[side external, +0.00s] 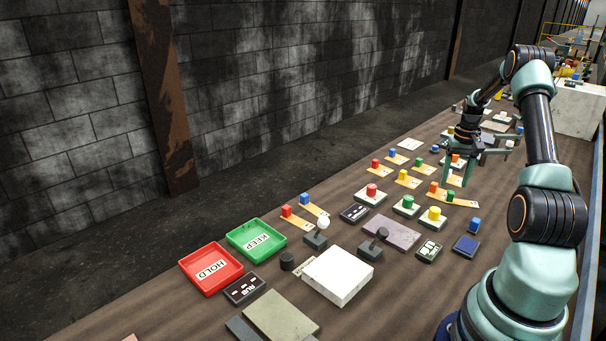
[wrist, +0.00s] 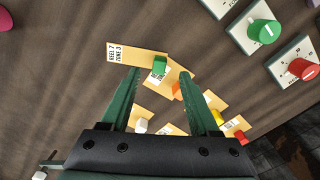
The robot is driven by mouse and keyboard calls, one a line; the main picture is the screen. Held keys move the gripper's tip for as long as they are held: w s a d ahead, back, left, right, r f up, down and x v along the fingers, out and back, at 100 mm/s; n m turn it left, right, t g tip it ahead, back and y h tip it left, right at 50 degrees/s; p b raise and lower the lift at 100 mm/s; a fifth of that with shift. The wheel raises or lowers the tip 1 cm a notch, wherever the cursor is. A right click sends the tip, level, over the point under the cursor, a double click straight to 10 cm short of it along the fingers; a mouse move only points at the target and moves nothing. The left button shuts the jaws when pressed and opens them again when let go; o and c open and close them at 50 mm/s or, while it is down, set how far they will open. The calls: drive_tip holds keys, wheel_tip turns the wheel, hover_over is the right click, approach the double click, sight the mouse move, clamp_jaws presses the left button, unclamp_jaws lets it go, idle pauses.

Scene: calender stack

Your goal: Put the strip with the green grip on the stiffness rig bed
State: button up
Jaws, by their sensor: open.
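The strip with the green grip (wrist: 137,54) lies on the table in the wrist view, its printed label at the left end and the green block near its right end. In the side view, its green grip (side external: 450,196) stands beside the orange-gripped strip. My gripper (wrist: 160,74) is open and empty, with the green block between the lines of its fingertips and slightly beyond them. In the side view, my gripper (side external: 457,183) points down just behind this strip, apparently above the table. I cannot tell for certain which fixture is the stiffness rig.
The orange grip (wrist: 177,91) is close by, near the right finger. Yellow (side external: 402,175) and red-gripped strips (side external: 375,163) lie farther left. Round knobs (side external: 407,203) stand nearer the camera.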

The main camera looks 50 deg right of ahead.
sight(451, 193)
wheel_tip(451, 193, down, 4)
drive_tip(key=shift+s+a+f, duration=0.1)
clamp_jaws()
idle(0.4)
